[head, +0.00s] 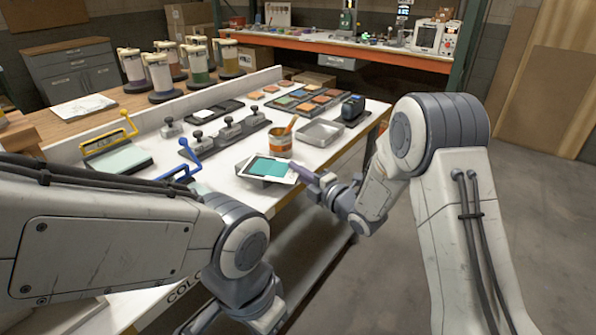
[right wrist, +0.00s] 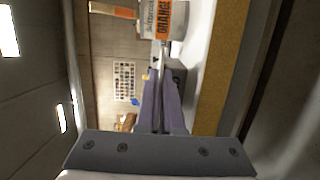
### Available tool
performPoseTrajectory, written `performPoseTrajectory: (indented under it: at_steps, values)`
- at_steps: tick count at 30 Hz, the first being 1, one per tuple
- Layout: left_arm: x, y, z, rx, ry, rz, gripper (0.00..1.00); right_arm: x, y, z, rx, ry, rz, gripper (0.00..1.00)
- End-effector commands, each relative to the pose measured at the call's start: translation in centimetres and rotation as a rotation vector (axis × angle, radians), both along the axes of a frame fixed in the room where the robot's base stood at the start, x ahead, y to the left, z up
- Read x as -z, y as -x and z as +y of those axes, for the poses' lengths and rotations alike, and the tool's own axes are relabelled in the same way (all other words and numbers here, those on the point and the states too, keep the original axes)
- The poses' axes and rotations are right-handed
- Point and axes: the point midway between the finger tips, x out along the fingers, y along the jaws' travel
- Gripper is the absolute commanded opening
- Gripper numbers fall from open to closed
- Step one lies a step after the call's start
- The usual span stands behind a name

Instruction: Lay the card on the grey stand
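The card (head: 268,169) is white with a large teal patch. It lies roughly flat near the front edge of the white bench, over the grey stand (head: 258,182), which it mostly hides. My right gripper (head: 303,172) reaches in from the right and is shut on the card's right edge. In the right wrist view, the two fingers (right wrist: 161,95) are close together with the card edge-on between them. The grey stand (right wrist: 178,72) shows just beside the card there; I cannot tell whether they touch. My left arm crosses the lower left, its gripper out of view.
An orange-labelled can (head: 279,141) with a brush stands just behind the card. A metal tray (head: 320,132) and a dark device (head: 352,108) are behind to the right. A grey clamp rack (head: 226,135) stands to the left. Bare bench lies left of the card.

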Motion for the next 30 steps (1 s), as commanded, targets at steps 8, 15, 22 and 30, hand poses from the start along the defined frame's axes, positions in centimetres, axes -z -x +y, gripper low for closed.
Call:
performPoseTrajectory:
  at_steps: [8, 15, 22, 30]
  values:
    - [-0.02, 0.00, 0.00, 0.000, 0.000, 0.000, 0.00, 0.29, -0.02, -0.13, 0.002, -0.001, -0.003, 0.00]
    - [0.43, 0.00, 0.00, 0.000, 0.000, 0.000, 0.00, 0.60, 0.00, -0.16, 0.002, -0.001, -0.002, 0.19]
    - [0.41, 0.00, 0.00, 0.000, 0.000, 0.000, 0.00, 0.60, 0.00, -0.14, 0.002, -0.001, -0.002, 0.34]
    - [0.00, -0.02, -0.01, 0.000, 0.000, 0.000, 0.00, 0.32, 0.30, -0.47, 0.003, -0.001, 0.001, 0.34]
